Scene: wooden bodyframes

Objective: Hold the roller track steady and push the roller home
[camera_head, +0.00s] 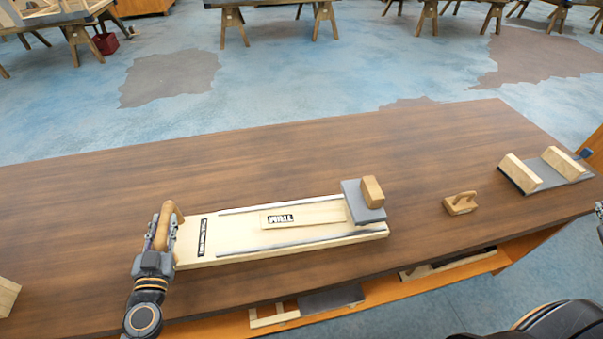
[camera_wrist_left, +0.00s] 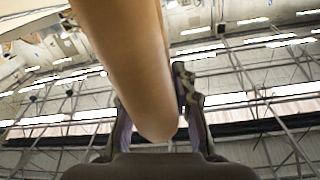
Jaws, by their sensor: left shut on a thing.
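The roller track (camera_head: 250,235) is a pale wooden board with two metal rails, lying on the brown table. The roller (camera_head: 364,200) is a grey plate with a wooden block on top, at the track's right end. My left gripper (camera_head: 163,232) is shut on the upright wooden handle (camera_head: 166,222) at the track's left end. The handle (camera_wrist_left: 128,60) also fills the middle of the left wrist view, between the fingers. My right gripper is not in view; only a bit of that arm shows at the right edge.
A small wooden piece with a handle (camera_head: 460,203) and a grey base with two wooden blocks (camera_head: 546,171) stand to the right on the table (camera_head: 300,160). A wooden block (camera_head: 7,296) is at the left edge. The table's back half is clear.

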